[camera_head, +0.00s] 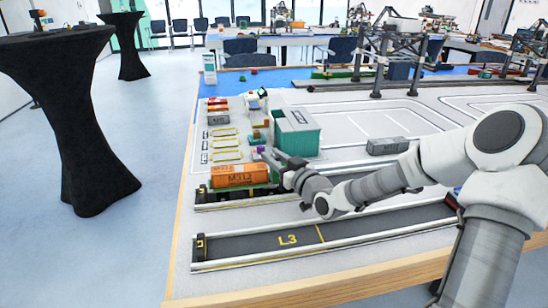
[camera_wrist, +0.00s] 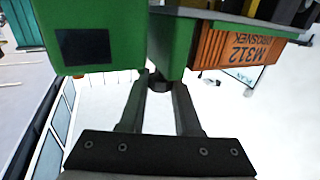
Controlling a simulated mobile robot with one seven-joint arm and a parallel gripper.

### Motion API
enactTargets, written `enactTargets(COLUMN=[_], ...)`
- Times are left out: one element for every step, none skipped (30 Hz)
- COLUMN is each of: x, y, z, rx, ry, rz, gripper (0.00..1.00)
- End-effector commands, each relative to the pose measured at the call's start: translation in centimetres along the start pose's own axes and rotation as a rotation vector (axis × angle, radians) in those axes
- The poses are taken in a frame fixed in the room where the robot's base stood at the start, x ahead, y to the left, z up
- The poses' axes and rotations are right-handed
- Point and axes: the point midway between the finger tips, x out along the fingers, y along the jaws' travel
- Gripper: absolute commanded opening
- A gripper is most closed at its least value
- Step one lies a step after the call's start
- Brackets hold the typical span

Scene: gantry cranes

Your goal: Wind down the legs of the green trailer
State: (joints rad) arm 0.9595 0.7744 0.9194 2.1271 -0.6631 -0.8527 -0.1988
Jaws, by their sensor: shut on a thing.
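The green trailer (camera_head: 272,177) stands in the upper marked lane with an orange container (camera_head: 238,176) on it. In the wrist view the green bodywork (camera_wrist: 174,55) fills the upper middle, and the orange container, lettered M312, also shows (camera_wrist: 235,48). My gripper (camera_head: 279,166) is at the trailer's right end. In the wrist view my gripper (camera_wrist: 159,88) has its fingers closed on a small dark knob (camera_wrist: 157,80) against the green bodywork. The trailer's legs cannot be made out clearly.
A grey block (camera_head: 387,146) lies to the right. The L3 lane (camera_head: 350,233) in front is empty. Small items and yellow frames (camera_head: 226,143) lie at the left. Gantry cranes (camera_head: 384,55) stand farther back.

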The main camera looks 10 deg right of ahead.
Motion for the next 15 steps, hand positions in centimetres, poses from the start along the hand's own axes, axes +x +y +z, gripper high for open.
enactTargets(x=[0.01, 0.01, 0.02, 0.03, 0.05, 0.05, 0.04, 0.04, 0.06, 0.06, 0.08, 0.06, 0.08, 0.08, 0.09], y=[-0.09, -0.08, -0.11, -0.12, -0.17, -0.2, -0.19, -0.22, -0.27, -0.27, -0.3, -0.28, -0.35, -0.36, -0.36], z=[0.04, 0.06, 0.09, 0.12, 0.12, 0.12, 0.18, 0.22, 0.22, 0.21, 0.22, 0.25, 0.23, 0.26, 0.24], rx=[-0.002, -0.002, -0.002, -0.001, -0.002, -0.003, -0.003, -0.004, -0.003, -0.003, -0.005, -0.005, -0.005, -0.004, -0.005], ry=[0.0, 0.0, 0.0, 0.0, 0.0, 0.001, 0.0, 0.0, 0.001, 0.001, 0.001, 0.001, 0.002, 0.001, 0.002], rz=[0.005, 0.01, 0.018, 0.026, 0.035, 0.049, 0.062, 0.075, 0.095, 0.111, 0.128, 0.154, 0.172, 0.193, 0.222], gripper=[0.0, 0.0, 0.0, 0.0, 0.0, 0.0, 0.0, 0.0, 0.0, 0.0, 0.0, 0.0, 0.0, 0.0, 0.0])
